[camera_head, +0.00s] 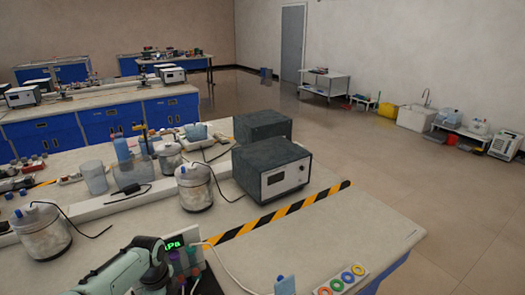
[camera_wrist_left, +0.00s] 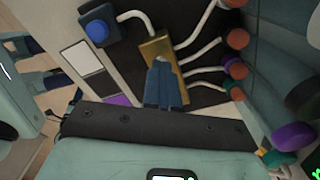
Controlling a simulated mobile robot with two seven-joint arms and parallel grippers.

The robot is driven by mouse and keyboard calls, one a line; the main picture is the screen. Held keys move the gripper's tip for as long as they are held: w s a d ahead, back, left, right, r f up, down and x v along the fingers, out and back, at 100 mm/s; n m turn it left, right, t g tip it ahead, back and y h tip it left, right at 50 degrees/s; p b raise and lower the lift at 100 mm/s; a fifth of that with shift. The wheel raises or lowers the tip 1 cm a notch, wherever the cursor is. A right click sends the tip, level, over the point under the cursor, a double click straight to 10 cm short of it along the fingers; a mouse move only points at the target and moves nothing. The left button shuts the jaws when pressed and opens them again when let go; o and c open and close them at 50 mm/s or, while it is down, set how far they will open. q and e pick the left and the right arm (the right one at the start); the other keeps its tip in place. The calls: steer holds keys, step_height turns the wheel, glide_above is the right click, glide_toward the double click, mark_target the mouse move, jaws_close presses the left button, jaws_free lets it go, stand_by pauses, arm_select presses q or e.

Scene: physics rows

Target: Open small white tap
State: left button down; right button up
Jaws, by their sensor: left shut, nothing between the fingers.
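In the left wrist view, my left gripper (camera_wrist_left: 165,85) has its two blue-grey fingers together, with nothing held between them. The fingertips lie over a brass block (camera_wrist_left: 157,48); I cannot tell whether they touch it. Several thin white curved pipes (camera_wrist_left: 200,42) run out from this block, those on the right toward orange and purple knobs. A blue knob (camera_wrist_left: 97,30) sits at the upper left. I cannot tell which part is the small white tap. In the head view my left arm comes in at the bottom left, and its fingers are hidden. My right gripper does not show.
A green digital display (camera_head: 174,245) stands by my left arm. A dark box instrument (camera_head: 272,170), steel canisters (camera_head: 195,187) and a cup of clear plastic (camera_head: 94,177) stand behind it. Coloured rings (camera_head: 340,279) lie at the bench's front right. Striped tape crosses a clear bench area.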

arm_select(q)
steer(key=shift+n, duration=1.1)
steer(key=shift+r+n+p, duration=0.1)
steer(key=shift+n+p, duration=0.35)
steer(key=shift+n, duration=0.65)
steer(key=n, duration=0.4)
steer(key=shift+n+p, duration=0.3)
steer(key=shift+p, duration=0.05)
steer(key=c, duration=1.8)
jaws_free()
steer(key=shift+o, duration=0.9)
